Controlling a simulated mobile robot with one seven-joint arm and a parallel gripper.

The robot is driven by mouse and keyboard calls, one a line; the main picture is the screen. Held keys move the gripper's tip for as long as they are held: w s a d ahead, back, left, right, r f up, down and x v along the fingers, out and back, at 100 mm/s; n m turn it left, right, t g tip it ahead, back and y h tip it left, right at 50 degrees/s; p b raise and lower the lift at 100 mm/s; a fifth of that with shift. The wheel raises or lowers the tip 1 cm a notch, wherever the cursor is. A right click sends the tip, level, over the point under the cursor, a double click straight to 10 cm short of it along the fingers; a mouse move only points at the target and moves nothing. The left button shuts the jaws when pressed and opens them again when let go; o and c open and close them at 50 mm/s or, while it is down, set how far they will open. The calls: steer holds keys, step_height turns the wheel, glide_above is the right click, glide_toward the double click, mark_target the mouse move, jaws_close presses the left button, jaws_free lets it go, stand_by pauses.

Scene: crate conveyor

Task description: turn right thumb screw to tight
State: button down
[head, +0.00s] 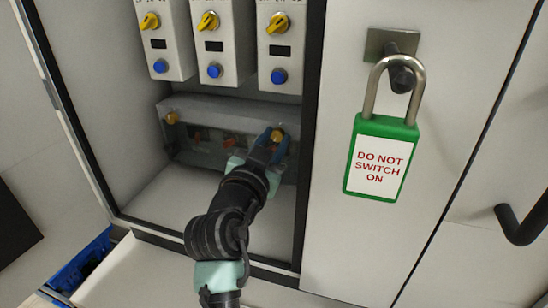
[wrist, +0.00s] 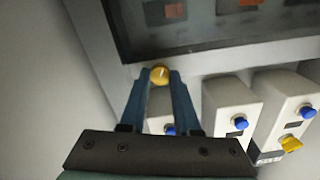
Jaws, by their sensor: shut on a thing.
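The right thumb screw (head: 277,135) is a small round yellow knob at the right end of a grey panel (head: 215,108) in the lower part of the open cabinet. My gripper (head: 273,138) reaches it with two blue fingers. In the wrist view my gripper (wrist: 161,73) is shut on the right thumb screw (wrist: 160,74), with one finger on each side. A pale line marks the screw's face. The left thumb screw (head: 171,118), also yellow, sits at the panel's left end. The panel's dark window (wrist: 205,22) shows orange parts behind it.
Grey modules with yellow knobs (head: 208,21) and blue buttons (head: 214,71) hang above the panel. A green padlock (head: 353,155) reading "DO NOT SWITCH ON" hangs on the door to the right. The cabinet floor (head: 165,200) is clear.

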steer(key=m+b, duration=0.3)
steer(key=b, duration=0.1)
steer(key=shift+f+m, duration=0.3)
steer(key=shift+m, duration=0.1)
steer(key=m+b, duration=0.3)
steer(key=shift+m, duration=0.3)
steer(key=m+b, duration=0.3)
steer(key=shift+m, duration=0.4)
steer(key=m+b, duration=0.3)
steer(key=m, duration=0.1)
steer(key=m+b, duration=0.2)
steer(key=m, duration=0.2)
steer(key=m+b, duration=0.1)
steer(key=m, duration=0.2)
steer(key=shift+m, duration=0.4)
steer(key=m, duration=0.4)
steer(key=shift+r+b, duration=0.1)
steer(key=shift+b, duration=0.2)
steer(key=shift+m, duration=1.6)
